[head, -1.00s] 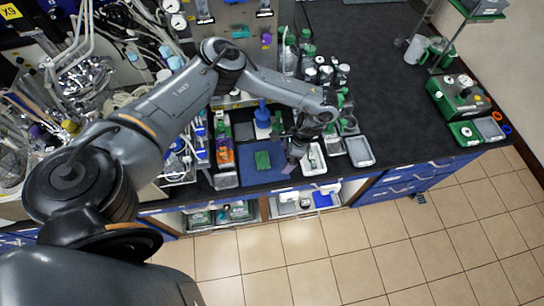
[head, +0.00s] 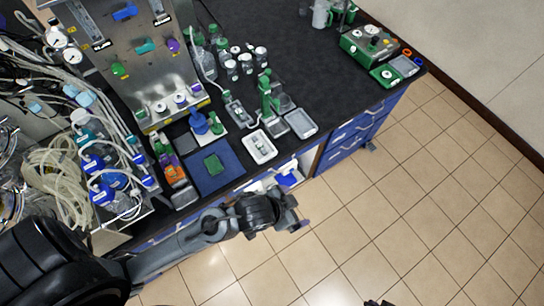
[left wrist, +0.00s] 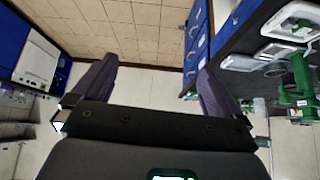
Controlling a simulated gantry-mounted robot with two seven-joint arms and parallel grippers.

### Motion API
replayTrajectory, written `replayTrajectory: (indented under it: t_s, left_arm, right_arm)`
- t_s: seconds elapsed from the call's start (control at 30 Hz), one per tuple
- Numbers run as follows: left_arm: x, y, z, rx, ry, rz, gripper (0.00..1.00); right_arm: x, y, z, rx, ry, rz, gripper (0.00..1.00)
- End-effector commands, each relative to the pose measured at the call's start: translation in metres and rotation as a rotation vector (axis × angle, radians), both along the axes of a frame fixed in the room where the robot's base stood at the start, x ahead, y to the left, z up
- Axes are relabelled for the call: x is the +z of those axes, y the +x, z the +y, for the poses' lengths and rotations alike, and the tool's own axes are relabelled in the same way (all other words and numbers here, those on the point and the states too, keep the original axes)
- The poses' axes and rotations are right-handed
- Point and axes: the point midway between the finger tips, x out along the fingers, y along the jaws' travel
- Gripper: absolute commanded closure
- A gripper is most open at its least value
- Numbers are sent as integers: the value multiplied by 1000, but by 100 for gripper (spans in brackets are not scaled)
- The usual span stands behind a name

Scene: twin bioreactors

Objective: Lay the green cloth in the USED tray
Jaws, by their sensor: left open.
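The green cloth (head: 213,164) lies as a small folded square on the blue mat (head: 229,177) near the bench's front edge. To the right of the mat stand a white tray (head: 271,153) with something in it and a grey, empty-looking tray (head: 300,123). I cannot read a USED label on either. My left gripper (head: 303,224) is past the bench's front edge, over the floor, apart from cloth and trays. In the left wrist view its dark fingers (left wrist: 156,85) are spread with nothing between them. A dark tip at the head view's bottom edge may be my right gripper (head: 376,302); its jaws are unclear.
A green stand (head: 268,95) and several capped bottles (head: 240,62) stand behind the trays. Bottles and an orange-labelled item are left of the mat. Open shelves and blue drawers (head: 350,135) lie under the bench. The black bench top right of the bottles is mostly clear.

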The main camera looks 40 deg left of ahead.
Motion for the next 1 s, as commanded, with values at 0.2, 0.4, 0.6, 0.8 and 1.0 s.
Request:
replayTrajectory:
  t_s: [0.2,0.4,0.6,0.8,1.0]
  left_arm:
    - [-14,-61,94,215,76,207,0]
    - [-16,-89,125,280,106,289,0]
    - [-16,-92,128,283,110,295,0]
    - [-16,-91,128,283,109,295,0]
    - [-16,-91,127,282,108,295,0]
  right_arm:
    - [0,0,0,0,0,0,100]
    - [0,0,0,1,-1,0,72]
    - [0,0,-1,4,-5,0,42]
    - [0,0,-1,4,-7,0,13]
    - [0,0,-1,4,-7,0,0]
